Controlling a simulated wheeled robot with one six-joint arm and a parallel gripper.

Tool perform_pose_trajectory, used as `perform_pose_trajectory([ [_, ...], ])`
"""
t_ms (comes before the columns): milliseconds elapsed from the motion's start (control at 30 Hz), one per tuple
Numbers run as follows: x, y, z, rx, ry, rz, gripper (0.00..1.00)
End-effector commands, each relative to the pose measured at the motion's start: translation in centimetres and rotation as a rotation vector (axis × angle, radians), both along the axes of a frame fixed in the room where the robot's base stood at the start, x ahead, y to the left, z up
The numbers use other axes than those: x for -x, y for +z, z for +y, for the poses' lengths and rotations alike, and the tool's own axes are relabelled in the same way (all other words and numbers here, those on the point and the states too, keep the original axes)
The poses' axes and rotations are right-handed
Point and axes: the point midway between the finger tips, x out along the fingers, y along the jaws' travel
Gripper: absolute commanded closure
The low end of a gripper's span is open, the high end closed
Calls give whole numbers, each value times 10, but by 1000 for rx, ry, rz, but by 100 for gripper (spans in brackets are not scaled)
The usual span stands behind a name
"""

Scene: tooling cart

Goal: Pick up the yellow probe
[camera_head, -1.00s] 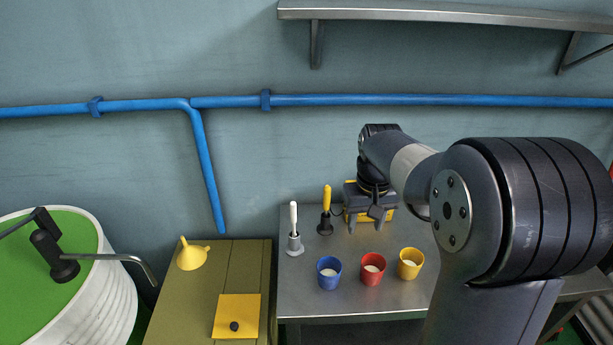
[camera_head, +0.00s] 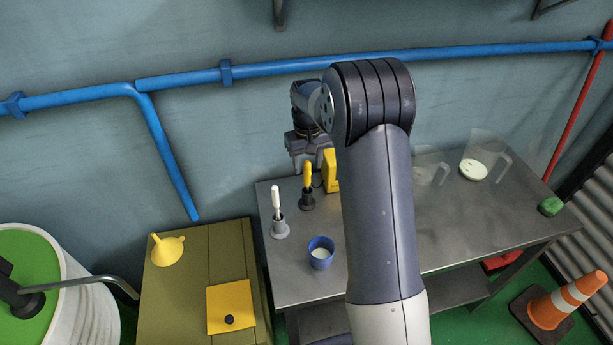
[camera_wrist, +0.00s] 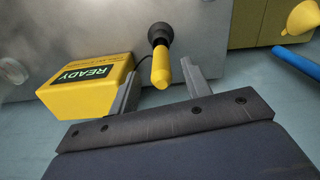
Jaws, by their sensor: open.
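The yellow probe (camera_head: 308,174) stands upright in a dark round holder (camera_head: 307,200) on the metal cart. In the wrist view, the probe (camera_wrist: 161,70) points toward the camera from its dark holder (camera_wrist: 160,35). My gripper (camera_wrist: 160,72) is open, and the probe's yellow end shows between its two fingertips, nearer the right finger. I see no contact, and the depth between fingertips and probe is hard to judge. In the head view, my gripper (camera_head: 306,162) is close behind and above the probe, partly hidden by it.
A yellow box marked READY (camera_wrist: 85,88) is close beside the left finger. A white probe in a grey holder (camera_head: 279,228) stands left of the yellow one. A blue cup (camera_head: 321,253) stands in front. Clear jugs (camera_head: 485,158) and a green block (camera_head: 550,206) are right.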

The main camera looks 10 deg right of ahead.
Motion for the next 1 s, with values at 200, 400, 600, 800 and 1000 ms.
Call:
perform_pose_trajectory([
  [200,3,-29,2,0,0,6,54],
  [400,2,-49,2,0,0,1,54],
  [600,2,-50,2,0,0,0,54],
  [800,2,-50,2,0,0,0,69],
  [1000,2,-49,2,0,0,0,86],
])
